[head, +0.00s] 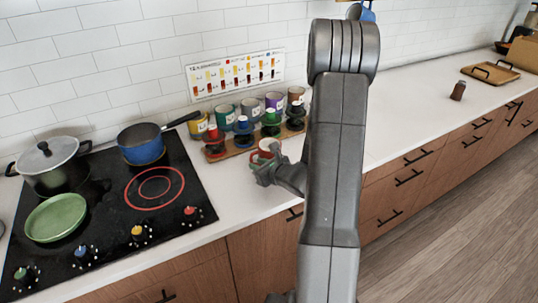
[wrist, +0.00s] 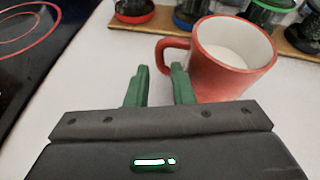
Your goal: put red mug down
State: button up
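The red mug (wrist: 235,72) has a pale inside and appears to stand upright on the white counter, right of my gripper (wrist: 160,70) in the wrist view. Its handle points left, towards the fingers.
A wooden rack (head: 238,149) with several colored mugs and jars stands behind the mug. The black cooktop (head: 105,205) on the left holds a pot (head: 48,170), a blue pan (head: 141,148) and a green plate (head: 56,217). The counter on the right (head: 415,120) is mostly clear.

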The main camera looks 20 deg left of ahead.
jog(key=shift+p+x, duration=0.4)
jog(key=shift+x, duration=1.25)
jog(key=shift+d+f, duration=0.1)
jog(key=shift+c, duration=0.4)
grip_shut()
jog(key=shift+r, duration=0.2)
